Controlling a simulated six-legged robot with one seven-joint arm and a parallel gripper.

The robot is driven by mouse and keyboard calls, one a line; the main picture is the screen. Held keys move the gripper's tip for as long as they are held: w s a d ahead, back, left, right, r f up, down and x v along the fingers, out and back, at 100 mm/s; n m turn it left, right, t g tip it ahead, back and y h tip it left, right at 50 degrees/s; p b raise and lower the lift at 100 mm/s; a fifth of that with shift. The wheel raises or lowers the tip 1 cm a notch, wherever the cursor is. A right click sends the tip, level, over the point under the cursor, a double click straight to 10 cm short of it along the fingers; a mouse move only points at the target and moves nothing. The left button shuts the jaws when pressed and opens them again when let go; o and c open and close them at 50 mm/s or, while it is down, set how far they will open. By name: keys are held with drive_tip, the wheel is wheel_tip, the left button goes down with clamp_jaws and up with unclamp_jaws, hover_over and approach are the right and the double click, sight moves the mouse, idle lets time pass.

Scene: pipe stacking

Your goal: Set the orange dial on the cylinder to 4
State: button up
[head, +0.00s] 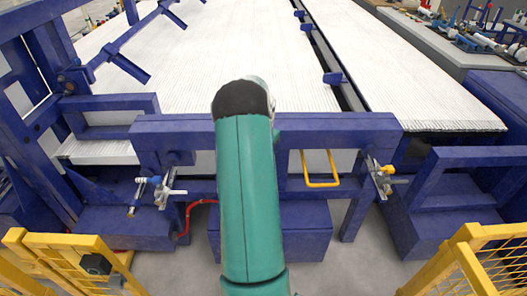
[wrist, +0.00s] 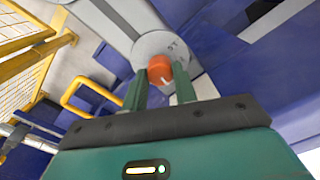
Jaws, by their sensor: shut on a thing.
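The orange dial (wrist: 159,68) shows in the wrist view, on the round grey end face of the cylinder (wrist: 150,44). A small white mark is on the dial's front. My gripper (wrist: 160,84) reaches up to the dial with one green finger on each side and is shut on it. The dial's numbers cannot be read. In the head view my green arm (head: 248,190) covers the middle of the blue frame, and the dial and gripper are hidden behind it.
A blue cross beam (head: 340,130) spans the front of the white ribbed bed (head: 230,60). A yellow handle (head: 320,170) hangs right of my arm; valve fittings (head: 380,175) sit farther right. Yellow railings (head: 75,262) stand at both lower corners, with bare floor between.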

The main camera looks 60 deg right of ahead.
drive_tip(key=m, duration=0.4)
drive_tip(key=shift+m, duration=2.4)
drive_tip(key=o, duration=1)
wheel_tip(320, 180, up, 14)
drive_tip(key=shift+f, duration=0.1)
